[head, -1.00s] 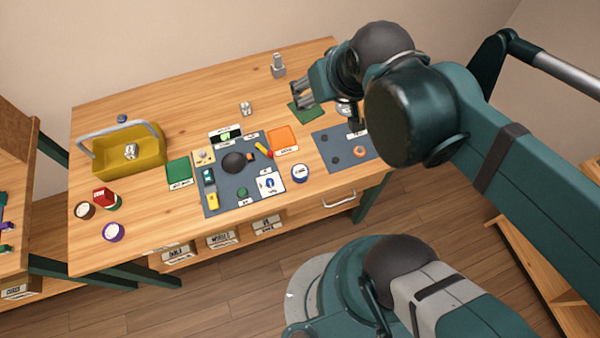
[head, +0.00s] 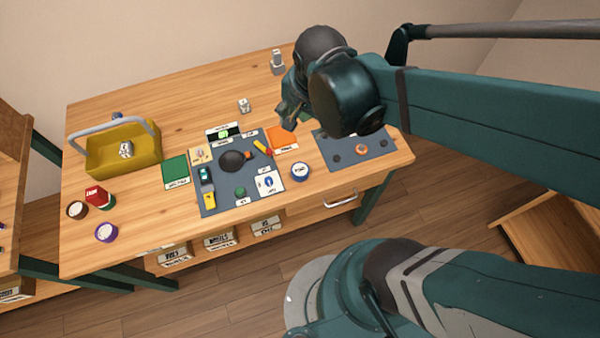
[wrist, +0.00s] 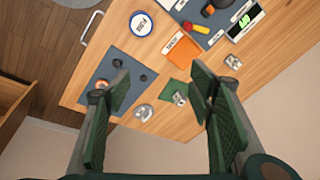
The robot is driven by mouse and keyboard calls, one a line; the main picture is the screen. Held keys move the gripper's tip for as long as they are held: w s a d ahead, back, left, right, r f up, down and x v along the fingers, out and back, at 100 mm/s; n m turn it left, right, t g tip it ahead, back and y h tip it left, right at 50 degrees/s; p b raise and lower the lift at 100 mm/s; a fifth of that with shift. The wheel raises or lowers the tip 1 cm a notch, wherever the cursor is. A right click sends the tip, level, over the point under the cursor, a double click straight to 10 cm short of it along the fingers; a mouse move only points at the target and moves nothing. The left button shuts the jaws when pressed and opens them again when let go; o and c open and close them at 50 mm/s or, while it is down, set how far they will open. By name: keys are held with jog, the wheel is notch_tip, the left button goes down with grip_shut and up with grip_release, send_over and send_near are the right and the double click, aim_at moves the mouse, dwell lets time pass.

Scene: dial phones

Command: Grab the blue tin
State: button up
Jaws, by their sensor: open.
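A round blue tin (head: 300,171) with a white label on top stands near the front edge of the wooden table, right of the grey mat. It also shows at the top of the wrist view (wrist: 140,23), beyond my fingertips. My gripper (head: 288,117) is in the air above the table, behind the tin in the head view and apart from it. In the wrist view its two green fingers (wrist: 160,78) are spread with nothing held between them. My arm partly hides the gripper in the head view.
A grey mat (head: 222,201) with a dark round object and small items lies left of the tin. An orange square (head: 283,137) and a second grey mat (head: 338,158) are nearby. A yellow basket (head: 98,161) and a purple-rimmed tin (head: 106,232) stand at left.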

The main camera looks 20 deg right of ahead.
aim_at(300, 169)
jog(key=f+m+g+b, duration=0.1)
jog(key=f+m, duration=0.1)
jog(key=f, duration=0.2)
jog(key=s+a+f+m+g+b, duration=0.1)
jog(key=f+m, duration=0.2)
jog(key=a+f+m+g+h+b, duration=0.1)
jog(key=f+m, duration=0.2)
jog(key=f, duration=0.1)
jog(key=shift+s+a+f, duration=0.1)
jog(key=shift+s+f, duration=0.1)
jog(key=shift+f, duration=0.15)
jog(key=shift+s+a+f+m, duration=0.15)
jog(key=shift+s+f+m, duration=0.15)
jog(key=shift+f+m, duration=0.55)
jog(key=shift+f, duration=0.1)
jog(key=shift+f+b, duration=0.5)
jog(key=shift+f, duration=0.65)
jog(key=shift+d+f+b, duration=0.2)
jog(key=shift+f+b, duration=0.3)
jog(key=shift+f, duration=0.8)
jog(key=shift+d+f+b, duration=0.15)
jog(key=shift+f+b, duration=0.35)
jog(key=shift+f, duration=0.8)
jog(key=c, duration=1)
